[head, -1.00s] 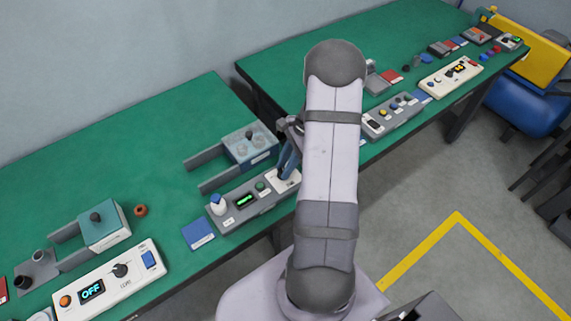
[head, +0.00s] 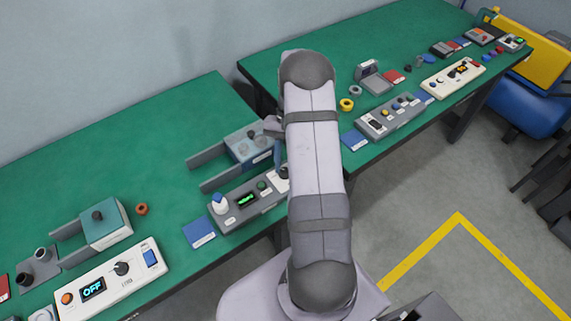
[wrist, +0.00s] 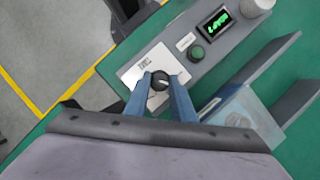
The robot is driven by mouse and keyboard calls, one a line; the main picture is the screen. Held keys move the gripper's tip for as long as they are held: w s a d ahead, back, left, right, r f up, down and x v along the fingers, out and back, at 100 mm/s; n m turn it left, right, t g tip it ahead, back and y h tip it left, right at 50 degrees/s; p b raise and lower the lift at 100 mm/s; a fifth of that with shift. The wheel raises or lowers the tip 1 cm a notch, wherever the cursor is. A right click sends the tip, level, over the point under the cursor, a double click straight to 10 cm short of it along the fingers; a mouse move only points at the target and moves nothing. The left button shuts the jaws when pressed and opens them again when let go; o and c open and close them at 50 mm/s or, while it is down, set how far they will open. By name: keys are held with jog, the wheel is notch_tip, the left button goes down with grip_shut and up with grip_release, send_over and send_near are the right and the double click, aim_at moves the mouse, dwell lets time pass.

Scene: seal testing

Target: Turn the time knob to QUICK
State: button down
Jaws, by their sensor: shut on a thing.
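The time knob (wrist: 160,79) is round and black with a pale pointer line, on a white plate (wrist: 136,72) at one end of a grey control box (wrist: 222,57). My gripper (wrist: 160,77) has its two blue fingers shut on the knob, one on each side, in the wrist view. The plate's print is too small to read. In the head view the box (head: 230,214) stands near the front edge of the green bench, and my arm hides part of the plate and fingers.
Another panel reading OFF (head: 93,289) is at lower left.

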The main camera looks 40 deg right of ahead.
jog(key=n+h, duration=0.1)
jog(key=n, duration=0.2)
jog(key=n+g+h, duration=0.1)
jog(key=n, duration=0.2)
jog(key=shift+w+a, duration=0.1)
jog(key=shift+a, duration=0.05)
dwell(0.3)
jog(key=c, duration=1.5)
grip_release()
jog(key=shift+r, duration=0.1)
jog(key=b+v, duration=0.2)
jog(key=v, duration=0.3)
jog(key=shift+w+r, duration=0.25)
jog(key=shift+r, duration=0.05)
jog(key=shift+v, duration=0.75)
